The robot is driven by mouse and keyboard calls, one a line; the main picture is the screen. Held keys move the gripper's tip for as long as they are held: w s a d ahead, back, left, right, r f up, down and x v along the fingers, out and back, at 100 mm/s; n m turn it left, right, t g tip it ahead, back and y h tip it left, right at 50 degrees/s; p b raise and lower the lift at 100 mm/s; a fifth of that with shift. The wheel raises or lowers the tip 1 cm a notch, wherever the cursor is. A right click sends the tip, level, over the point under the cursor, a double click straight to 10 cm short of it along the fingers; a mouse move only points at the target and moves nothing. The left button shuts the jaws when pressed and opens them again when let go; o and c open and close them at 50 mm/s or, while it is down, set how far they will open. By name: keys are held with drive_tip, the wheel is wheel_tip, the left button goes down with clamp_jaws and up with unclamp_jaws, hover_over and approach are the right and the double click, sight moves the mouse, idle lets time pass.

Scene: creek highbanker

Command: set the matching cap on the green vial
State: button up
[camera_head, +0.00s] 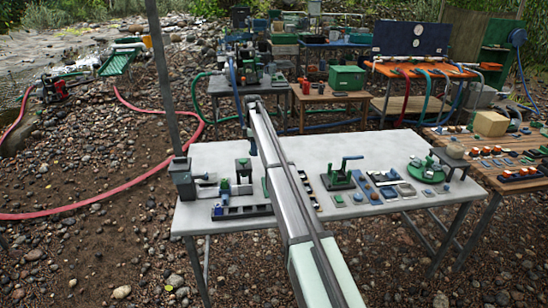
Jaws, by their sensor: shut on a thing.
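My arm reaches from the bottom of the picture over the white work table (310,240). Its far end hides my gripper's fingers and whatever they hold. The small parts on the table are too small to tell the green vial or its matching cap with certainty. A small upright piece with a blue-green top (224,187) stands at the left of the table, behind a dark slotted rack (242,211). A green round tray (426,171) with small pieces on it is at the right.
A dark block (182,182) with a post is at the left edge. A wooden table (490,178) with several parts adjoins at right. The front strip of the white table is mostly clear.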

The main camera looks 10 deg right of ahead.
drive_tip(key=a, duration=0.2)
drive_tip(key=a+r, duration=0.1)
drive_tip(key=a, duration=0.5)
drive_tip(key=shift+s+r, duration=0.35)
drive_tip(key=shift+s, duration=0.05)
drive_tip(key=s+a+f+n, duration=0.1)
drive_tip(key=s+a+f, duration=0.25)
drive_tip(key=a, duration=0.25)
hover_over(225, 179)
drive_tip(key=shift+f, duration=1.85)
drive_tip(key=shift+f, duration=0.4)
drive_tip(key=shift+f, duration=0.35)
drive_tip(key=shift+f, duration=0.25)
drive_tip(key=shift+f, duration=0.3)
drive_tip(key=shift+f, duration=0.8)
